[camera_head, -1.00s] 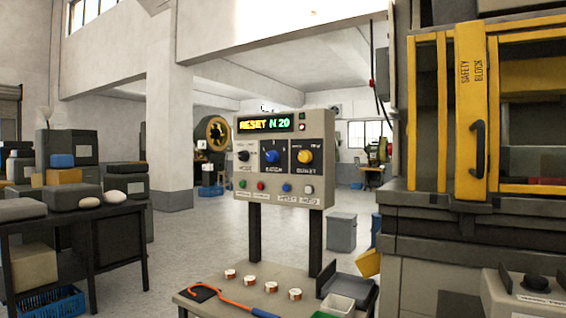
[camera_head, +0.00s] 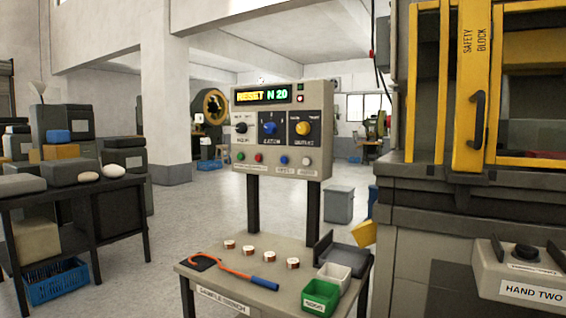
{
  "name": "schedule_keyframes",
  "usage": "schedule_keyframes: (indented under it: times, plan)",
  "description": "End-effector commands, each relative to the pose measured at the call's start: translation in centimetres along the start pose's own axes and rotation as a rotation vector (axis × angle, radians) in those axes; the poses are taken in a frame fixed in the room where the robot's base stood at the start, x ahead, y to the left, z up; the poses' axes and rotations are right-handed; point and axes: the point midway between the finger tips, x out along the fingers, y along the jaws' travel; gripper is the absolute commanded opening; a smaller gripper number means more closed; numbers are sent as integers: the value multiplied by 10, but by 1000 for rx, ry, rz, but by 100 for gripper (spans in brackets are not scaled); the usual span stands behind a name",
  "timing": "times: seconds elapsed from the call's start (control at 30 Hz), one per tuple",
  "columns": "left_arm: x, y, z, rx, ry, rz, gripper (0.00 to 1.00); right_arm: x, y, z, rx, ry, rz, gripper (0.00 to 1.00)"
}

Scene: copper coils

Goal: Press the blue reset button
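The blue reset button (camera_head: 284,160) is a small round button in the bottom row of the grey control panel (camera_head: 322,145). A green and a red button sit to its left and a white one to its right. The panel stands on two dark posts behind the sample bench (camera_head: 230,285). Its display (camera_head: 263,95) reads "RESET N 20". A larger blue knob (camera_head: 269,128) sits above the button, between a black knob and a yellow knob. Neither of my grippers shows in the head view.
The bench holds several copper coils (camera_head: 268,254), an orange hook tool with a blue handle (camera_head: 235,272), a green bin (camera_head: 320,298) and a white bin. A yellow-framed press (camera_head: 448,100) and a two-hand box (camera_head: 535,275) stand at right. A dark table (camera_head: 75,190) stands at left, with clear floor between.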

Motion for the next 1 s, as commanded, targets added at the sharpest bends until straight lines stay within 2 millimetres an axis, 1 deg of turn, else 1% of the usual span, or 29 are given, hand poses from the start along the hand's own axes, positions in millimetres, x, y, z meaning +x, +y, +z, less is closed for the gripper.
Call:
schedule_keyframes:
  times: [0.03,0.2,1.0]
  plan:
    - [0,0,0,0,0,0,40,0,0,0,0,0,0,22]
    - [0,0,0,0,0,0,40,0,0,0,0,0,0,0]
    - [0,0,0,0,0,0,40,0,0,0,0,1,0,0]
